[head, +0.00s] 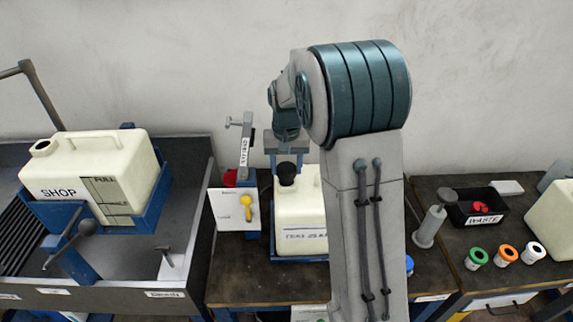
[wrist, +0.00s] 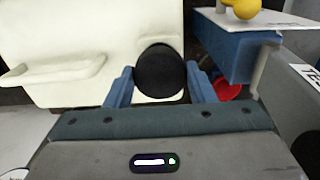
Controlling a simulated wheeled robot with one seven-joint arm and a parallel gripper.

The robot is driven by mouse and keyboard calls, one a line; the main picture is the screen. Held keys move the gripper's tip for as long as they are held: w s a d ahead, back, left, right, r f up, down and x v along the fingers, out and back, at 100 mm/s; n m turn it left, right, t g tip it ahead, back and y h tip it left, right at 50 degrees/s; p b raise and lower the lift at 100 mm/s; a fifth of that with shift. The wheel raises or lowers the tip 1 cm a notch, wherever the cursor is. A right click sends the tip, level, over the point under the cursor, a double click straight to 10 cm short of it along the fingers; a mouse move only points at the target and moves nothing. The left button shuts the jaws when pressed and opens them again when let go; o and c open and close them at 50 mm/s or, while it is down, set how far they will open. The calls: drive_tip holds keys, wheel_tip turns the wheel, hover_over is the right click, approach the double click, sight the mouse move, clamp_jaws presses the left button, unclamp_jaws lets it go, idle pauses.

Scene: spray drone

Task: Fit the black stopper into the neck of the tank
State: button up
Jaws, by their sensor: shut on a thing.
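The black stopper (head: 287,170) is at the top left corner of the cream tank (head: 297,207), over where its neck is. In the wrist view the round top of the stopper (wrist: 159,70) shows between the two blue fingers of my gripper (wrist: 161,85), which is shut on it. The tank body (wrist: 90,30) lies behind the stopper there. The stopper hides the neck, so I cannot tell whether it is in the neck or just above it. My arm hides the tank's right side in the head view.
A white panel with a yellow lever (head: 247,207) and a grey upright clamp (head: 245,150) stand just left of the tank. A red part (wrist: 228,90) is close to my right finger in the wrist view. A second tank (head: 95,175) stands far left; a waste bin (head: 478,207) and several coloured caps are right.

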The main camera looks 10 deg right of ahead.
sight(287, 168)
drive_tip(key=shift+f+b, duration=0.8)
drive_tip(key=shift+f, duration=0.4)
drive_tip(key=o, duration=1.4)
drive_tip(key=shift+c, duration=0.2)
wheel_tip(287, 168, up, 14)
drive_tip(key=b, duration=0.1)
drive_tip(key=shift+s, duration=0.1)
